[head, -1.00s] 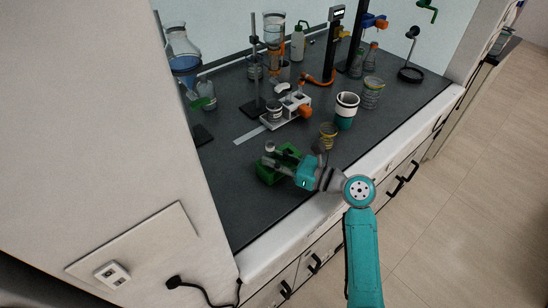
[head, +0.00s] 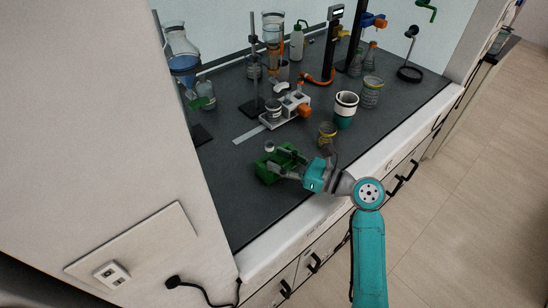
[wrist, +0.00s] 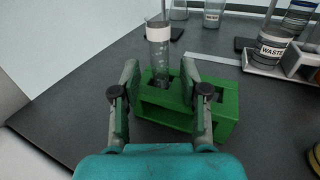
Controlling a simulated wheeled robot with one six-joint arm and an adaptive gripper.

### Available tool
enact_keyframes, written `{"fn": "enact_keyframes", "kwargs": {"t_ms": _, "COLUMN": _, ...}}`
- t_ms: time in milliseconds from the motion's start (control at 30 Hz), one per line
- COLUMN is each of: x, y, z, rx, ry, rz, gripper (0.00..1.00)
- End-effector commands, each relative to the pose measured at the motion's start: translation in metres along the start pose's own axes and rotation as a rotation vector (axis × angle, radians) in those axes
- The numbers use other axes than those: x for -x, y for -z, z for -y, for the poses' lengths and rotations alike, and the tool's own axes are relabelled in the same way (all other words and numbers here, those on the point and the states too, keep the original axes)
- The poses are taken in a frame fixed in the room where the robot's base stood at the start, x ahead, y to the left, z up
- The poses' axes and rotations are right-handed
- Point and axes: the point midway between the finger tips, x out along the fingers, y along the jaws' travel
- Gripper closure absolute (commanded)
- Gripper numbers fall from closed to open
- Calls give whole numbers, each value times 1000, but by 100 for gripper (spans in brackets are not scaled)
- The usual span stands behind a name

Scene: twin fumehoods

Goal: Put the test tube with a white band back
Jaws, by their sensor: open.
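The test tube with a white band (wrist: 158,50) stands upright in the green rack (wrist: 222,118), at the rack's left end in the wrist view. Its band shows near the top, and its lower end is hidden inside the rack. In the head view the tube's white top (head: 269,147) shows above the green rack (head: 268,176). My gripper (wrist: 158,82) is open, with its two fingers apart on the near side of the tube and over the rack. Nothing is held. In the head view my gripper (head: 280,170) is at the rack's right side.
A small yellow-banded beaker (head: 327,134) and a white-and-green cup (head: 345,110) stand right of the rack. A white tray (wrist: 262,68) with a waste beaker (wrist: 270,46) is behind. Bare dark bench lies left of the rack.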

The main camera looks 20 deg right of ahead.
Motion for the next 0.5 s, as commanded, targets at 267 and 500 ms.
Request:
{"fn": "enact_keyframes", "kwargs": {"t_ms": 267, "x": 56, "y": 0, "z": 1, "rx": -1, "ry": 5, "rz": 1, "gripper": 56}}
{"fn": "enact_keyframes", "kwargs": {"t_ms": 500, "x": 87, "y": 0, "z": 1, "rx": 1, "ry": 3, "rz": -1, "gripper": 56}}
